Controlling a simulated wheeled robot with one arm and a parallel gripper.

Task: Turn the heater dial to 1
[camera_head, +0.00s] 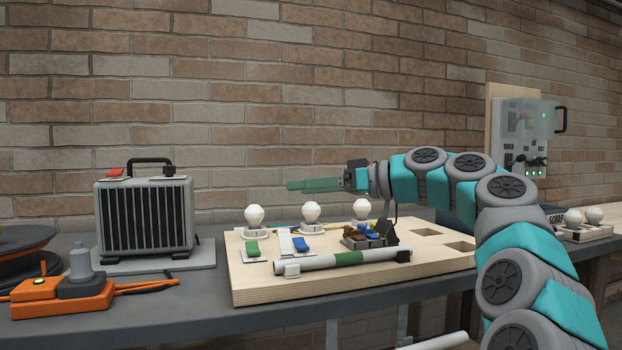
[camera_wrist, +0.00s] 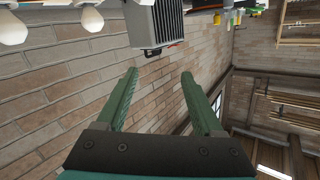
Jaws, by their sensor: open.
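The heater (camera_head: 146,215) is a grey box with a black slatted front and a black handle on top. It stands upright on a pale base at the left of the bench. A small dark knob (camera_head: 168,171), perhaps the dial, sits at its top right; its setting is too small to read. A red piece (camera_head: 115,173) sits at its top left. My gripper (camera_head: 290,186) is in the air to the right of the heater, pointing left, apart from it. In the wrist view my gripper (camera_wrist: 160,73) is open and empty, with the heater (camera_wrist: 155,22) beyond the fingertips.
A wooden board (camera_head: 262,290) with several bulbs, switches and a tube lies below my gripper. An orange device (camera_head: 62,298) with a cable is in front of the heater. A brick wall (camera_head: 250,110) stands behind. Space between gripper and heater looks clear.

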